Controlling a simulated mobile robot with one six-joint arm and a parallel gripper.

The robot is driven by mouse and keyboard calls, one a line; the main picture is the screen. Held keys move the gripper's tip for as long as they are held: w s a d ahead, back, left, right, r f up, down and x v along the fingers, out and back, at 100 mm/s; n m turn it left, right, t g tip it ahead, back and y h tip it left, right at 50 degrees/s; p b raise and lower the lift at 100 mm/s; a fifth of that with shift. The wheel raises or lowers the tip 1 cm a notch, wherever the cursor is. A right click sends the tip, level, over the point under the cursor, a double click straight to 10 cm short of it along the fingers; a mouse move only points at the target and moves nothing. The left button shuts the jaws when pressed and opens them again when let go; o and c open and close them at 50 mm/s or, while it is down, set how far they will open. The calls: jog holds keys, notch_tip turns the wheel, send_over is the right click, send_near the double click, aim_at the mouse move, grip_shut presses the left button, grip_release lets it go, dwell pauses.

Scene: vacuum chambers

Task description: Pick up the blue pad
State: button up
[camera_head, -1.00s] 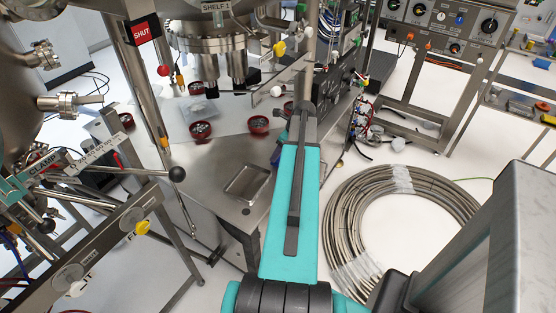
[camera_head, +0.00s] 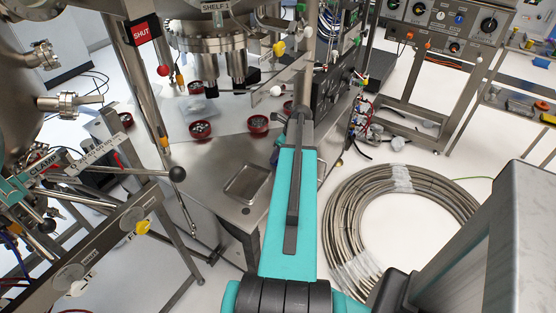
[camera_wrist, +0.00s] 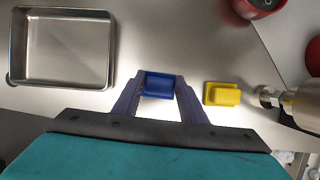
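The blue pad (camera_wrist: 158,85) lies on the steel table top in the wrist view, a small rectangular block with a raised rim. My gripper (camera_wrist: 160,79) has its two purple fingers apart, one on each side of the pad. The pad fills most of the gap between the fingertips; I cannot tell whether either finger touches it. In the head view my teal arm covers the area, and the pad is not clearly visible there.
A yellow block (camera_wrist: 221,94) lies just right of the right finger, with a metal cylindrical fitting (camera_wrist: 300,103) beyond it. A steel tray (camera_wrist: 62,48) is at left; it also shows in the head view (camera_head: 231,197). A red bowl (camera_wrist: 257,6) is at upper right.

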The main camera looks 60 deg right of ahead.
jog(key=c, duration=0.5)
jog(key=shift+r, duration=0.15)
jog(key=shift+r, duration=1.1)
jog(key=s+d+r+b, duration=0.1)
jog(key=s+d, duration=0.3)
jog(key=s, duration=0.3)
jog(key=s+d+r+b, duration=0.1)
jog(key=s+d, duration=0.3)
jog(key=s, duration=0.3)
jog(key=shift+r, duration=0.25)
jog(key=shift+o, duration=1)
jog(key=shift+c, duration=0.5)
